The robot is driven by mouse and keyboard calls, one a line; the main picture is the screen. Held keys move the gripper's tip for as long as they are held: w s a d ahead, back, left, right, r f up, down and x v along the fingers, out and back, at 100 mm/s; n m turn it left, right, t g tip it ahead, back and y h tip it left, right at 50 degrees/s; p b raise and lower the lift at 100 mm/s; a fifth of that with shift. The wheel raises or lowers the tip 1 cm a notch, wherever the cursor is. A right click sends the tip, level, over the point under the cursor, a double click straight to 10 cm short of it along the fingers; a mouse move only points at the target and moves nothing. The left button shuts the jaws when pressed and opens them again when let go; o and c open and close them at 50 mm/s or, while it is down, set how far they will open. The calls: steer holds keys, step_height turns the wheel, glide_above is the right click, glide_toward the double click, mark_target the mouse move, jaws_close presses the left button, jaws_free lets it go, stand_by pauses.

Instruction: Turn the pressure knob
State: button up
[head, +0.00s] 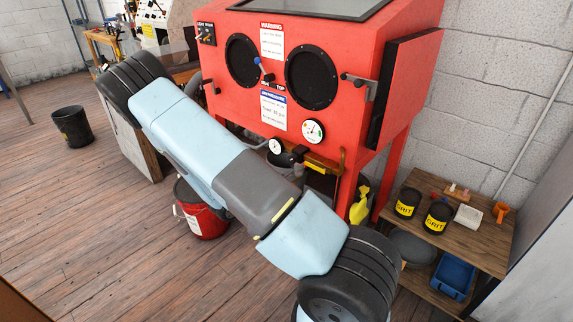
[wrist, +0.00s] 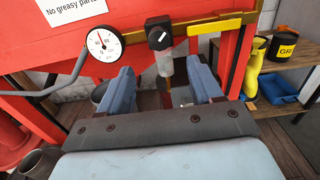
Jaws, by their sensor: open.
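The black pressure knob (wrist: 158,33) has a pale mark on its face and sits atop a regulator with a clear bowl (wrist: 164,64) below, in the wrist view. The small white pressure gauge (wrist: 103,43) is to its left. My gripper (wrist: 161,68) is open and empty, its two blue fingers either side of the bowl in the picture and below the knob. I see no contact with the knob. In the head view the knob (head: 299,152) shows small beside the gauge (head: 275,146); my arm hides my gripper there.
A red blasting cabinet (head: 345,50) stands behind the regulator, with a larger dial (head: 313,131). A wooden shelf (head: 485,240) with grit tins is at right. A red bucket (head: 200,215) stands on the floor.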

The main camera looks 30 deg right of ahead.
mark_target(291, 161)
steer(key=x, duration=0.9)
steer(key=shift+d, duration=0.3)
steer(key=c, duration=1.1)
steer(key=shift+o, duration=0.2)
steer(key=shift+a, duration=0.35)
steer(key=shift+d+n, duration=0.3)
steer(key=shift+d, duration=0.05)
